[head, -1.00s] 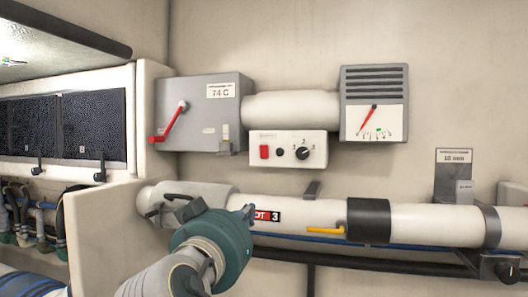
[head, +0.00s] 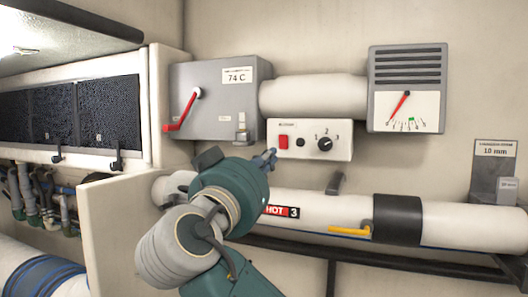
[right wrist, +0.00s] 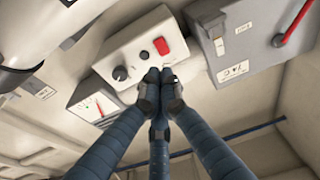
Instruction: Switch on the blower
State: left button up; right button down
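The white control box (head: 343,132) on the wall has a red rocker switch (head: 284,142), a small black button (head: 300,142) and a black knob (head: 325,143) marked 1, 2, 3. My right gripper (head: 269,158) is just below and left of the red switch, with its fingertips together. In the right wrist view the fingertips (right wrist: 161,84) are closed and empty, near the box edge below the red switch (right wrist: 162,46); a small gap seems to remain. The knob (right wrist: 120,73) shows there too. My left gripper is out of view.
A grey box (head: 217,102) with a red lever (head: 182,112) and a 74 C label is left of the panel. A gauge (head: 405,105) has its red needle down-left.

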jog(key=p, duration=0.3)
send_near(286, 140)
jog(key=w+d+r, duration=0.1)
jog(key=w+r, duration=0.1)
jog(key=w, duration=0.1)
jog(key=w+p, duration=0.1)
jog(key=w+d+p, duration=0.1)
jog(key=w, duration=0.1)
jog(key=shift+f, duration=0.1)
jog(key=shift+w+d, duration=0.1)
jog(key=shift+w, duration=0.15)
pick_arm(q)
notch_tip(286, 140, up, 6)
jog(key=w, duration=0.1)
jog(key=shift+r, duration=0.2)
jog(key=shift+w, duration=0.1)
pick_arm(e)
jog(key=shift+f, duration=0.1)
